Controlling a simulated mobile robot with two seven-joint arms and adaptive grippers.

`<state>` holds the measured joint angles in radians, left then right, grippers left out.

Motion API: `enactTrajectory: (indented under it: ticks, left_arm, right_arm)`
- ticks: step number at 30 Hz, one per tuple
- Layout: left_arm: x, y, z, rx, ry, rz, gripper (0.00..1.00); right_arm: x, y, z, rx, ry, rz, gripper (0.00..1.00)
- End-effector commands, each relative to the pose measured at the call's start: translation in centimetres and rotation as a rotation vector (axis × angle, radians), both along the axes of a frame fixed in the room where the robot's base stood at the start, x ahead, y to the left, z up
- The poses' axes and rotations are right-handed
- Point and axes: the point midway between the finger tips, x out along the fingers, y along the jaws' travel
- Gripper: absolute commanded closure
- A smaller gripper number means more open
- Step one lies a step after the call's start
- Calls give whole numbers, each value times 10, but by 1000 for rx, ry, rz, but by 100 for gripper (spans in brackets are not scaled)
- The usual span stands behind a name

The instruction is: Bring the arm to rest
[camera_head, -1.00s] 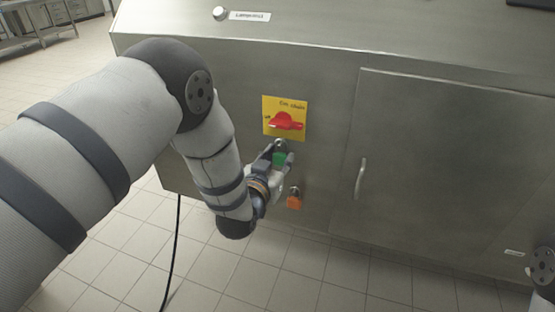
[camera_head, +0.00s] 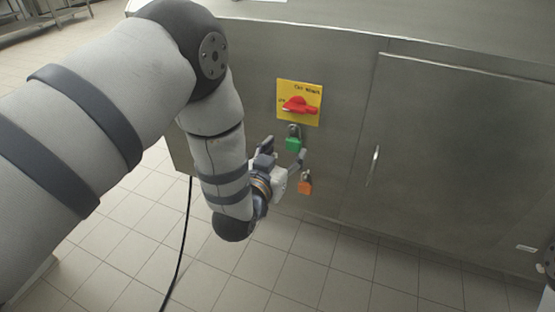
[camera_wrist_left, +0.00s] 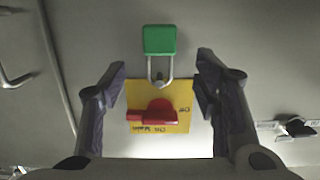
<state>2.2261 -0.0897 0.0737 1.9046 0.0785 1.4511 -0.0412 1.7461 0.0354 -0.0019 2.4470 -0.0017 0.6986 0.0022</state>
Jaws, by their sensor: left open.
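My left gripper (camera_head: 285,150) is in front of the metal cabinet, with its fingers spread and nothing between them. The left wrist view shows both fingers (camera_wrist_left: 160,85) apart, one on each side of the green padlock (camera_wrist_left: 160,40). The green padlock (camera_head: 294,145) hangs by its shackle just below the yellow plate (camera_head: 313,87) with the red switch handle (camera_head: 299,105). In the left wrist view the red handle (camera_wrist_left: 153,112) lies sideways on its plate. Of my right arm only a small part shows at the right edge; its gripper is out of view.
An orange padlock (camera_head: 305,184) hangs lower on the cabinet front (camera_head: 345,150). A closed cabinet door with a handle (camera_head: 373,166) is to the right. A black cable (camera_head: 184,235) runs down to the tiled floor (camera_head: 270,275), which is clear in front.

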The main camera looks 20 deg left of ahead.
Motion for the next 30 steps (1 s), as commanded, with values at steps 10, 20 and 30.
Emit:
enactTrajectory:
  ticks: [10,20,30]
  left_arm:
    - [-68,2,11,-1,1,-1,44]
    - [-120,14,-52,7,294,8,44]
    - [-404,48,-170,5,1340,47,44]
  right_arm:
    - [0,0,0,0,0,0,60]
    - [9,0,10,0,-29,-1,60]
    - [35,0,36,1,-121,-3,60]
